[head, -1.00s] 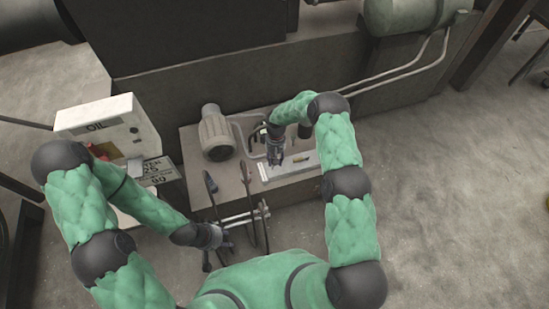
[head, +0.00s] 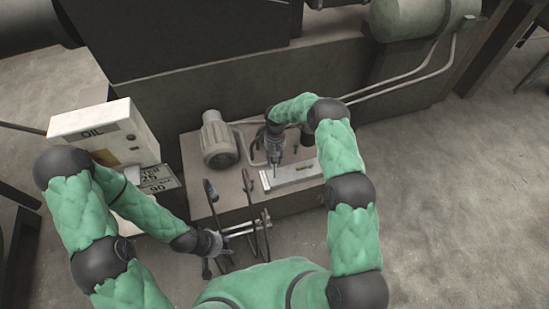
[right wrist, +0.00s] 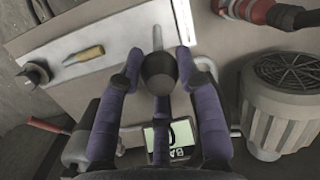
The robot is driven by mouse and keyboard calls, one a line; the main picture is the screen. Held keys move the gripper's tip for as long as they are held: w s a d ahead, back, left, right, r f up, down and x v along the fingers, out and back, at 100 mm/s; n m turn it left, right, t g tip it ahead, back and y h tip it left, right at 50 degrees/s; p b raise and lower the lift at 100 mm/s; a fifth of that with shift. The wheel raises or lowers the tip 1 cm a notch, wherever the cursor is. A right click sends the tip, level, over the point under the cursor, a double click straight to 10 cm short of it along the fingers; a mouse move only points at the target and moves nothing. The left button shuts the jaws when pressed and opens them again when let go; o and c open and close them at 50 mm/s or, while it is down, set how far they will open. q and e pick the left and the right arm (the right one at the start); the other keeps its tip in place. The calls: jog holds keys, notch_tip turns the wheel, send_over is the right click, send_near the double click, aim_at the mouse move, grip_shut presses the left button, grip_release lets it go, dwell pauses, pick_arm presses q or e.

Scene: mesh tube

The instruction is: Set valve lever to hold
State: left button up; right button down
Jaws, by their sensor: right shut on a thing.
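The valve lever ends in a round black knob (right wrist: 158,73), seen in the right wrist view. A pale rod shows just beyond it. My right gripper (right wrist: 159,66) has its purple-grey fingers around the knob, shut on it. In the head view my right gripper (head: 275,168) reaches down over the bench, beside a pale metal plate (head: 285,180); the knob is too small to tell there. My left gripper (head: 214,249) is low at the left, close to tall dark-handled levers; its finger opening is unclear. The lever's base is hidden.
A ribbed grey motor (head: 219,146) stands left of my right gripper and shows in the right wrist view (right wrist: 291,105). A small display (right wrist: 170,139) lies below the fingers. A yellow-handled screwdriver (right wrist: 84,55) lies on the plate. A white OIL cabinet (head: 100,120) stands left.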

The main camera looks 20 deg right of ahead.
jog(key=c, duration=0.8)
grip_release()
jog(key=shift+w, duration=0.1)
jog(key=shift+c, duration=0.2)
jog(key=shift+r, duration=0.1)
notch_tip(320, 180, up, 12)
jog(key=w, duration=0.1)
jog(key=shift+w+d, duration=0.35)
jog(key=shift+w, duration=0.05)
jog(key=s+a+f+m+y, duration=0.1)
jog(key=s+a+f, duration=0.2)
jog(key=s+f, duration=0.35)
jog(key=s+a+f+m+y, duration=0.1)
jog(key=s+a+f+y, duration=0.15)
jog(key=s+f, duration=0.35)
jog(key=s+a+m+t, duration=0.2)
jog(key=s+m, duration=0.1)
jog(key=s, duration=1.8)
jog(key=shift+a+r+m, duration=0.2)
jog(key=shift+r+m, duration=0.2)
jog(key=shift+r, duration=0.05)
